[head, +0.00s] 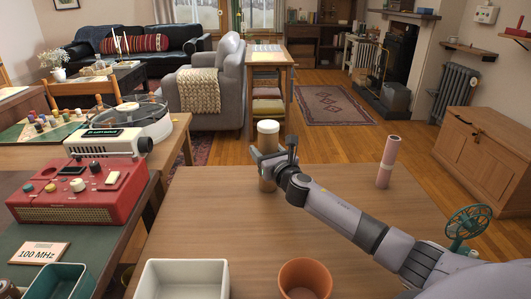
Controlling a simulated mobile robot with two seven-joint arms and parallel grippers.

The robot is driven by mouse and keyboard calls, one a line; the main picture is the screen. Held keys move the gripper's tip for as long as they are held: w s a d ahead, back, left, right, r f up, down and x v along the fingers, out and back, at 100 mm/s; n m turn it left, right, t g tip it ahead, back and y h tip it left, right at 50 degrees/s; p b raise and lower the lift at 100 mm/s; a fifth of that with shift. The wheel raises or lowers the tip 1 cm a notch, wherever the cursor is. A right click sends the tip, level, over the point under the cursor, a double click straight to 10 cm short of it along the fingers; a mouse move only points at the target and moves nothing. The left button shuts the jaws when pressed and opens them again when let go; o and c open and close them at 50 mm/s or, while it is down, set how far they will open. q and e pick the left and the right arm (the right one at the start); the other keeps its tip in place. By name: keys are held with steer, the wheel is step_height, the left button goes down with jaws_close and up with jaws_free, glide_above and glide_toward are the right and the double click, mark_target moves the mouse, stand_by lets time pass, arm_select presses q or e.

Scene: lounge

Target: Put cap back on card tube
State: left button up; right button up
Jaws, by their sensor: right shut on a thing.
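A brown card tube (268,145) stands upright at the far middle of the wooden table, with a white round top (268,126). I cannot tell from here whether that top is a separate cap fully seated on it. My right gripper (267,162) reaches in from the right and is shut on the card tube around its middle, hiding that part. The tube's lower end shows below the fingers, near the tabletop. My left gripper is not in view.
A pink cylinder (388,162) stands on the table (215,218) to the right. A white bin (183,280) and a terracotta pot (305,280) sit at the near edge. A red radio-like box (80,190) is on the left table. The table's middle left is clear.

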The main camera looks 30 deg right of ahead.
steer(key=shift+f, duration=0.2)
steer(key=o, duration=1.5)
steer(key=shift+r, duration=0.15)
steer(key=shift+r, duration=0.1)
steer(key=s+a+p, duration=0.1)
steer(key=s, duration=1.1)
steer(key=shift+a+p, duration=0.35)
steer(key=shift+a, duration=0.05)
steer(key=shift+w, duration=0.1)
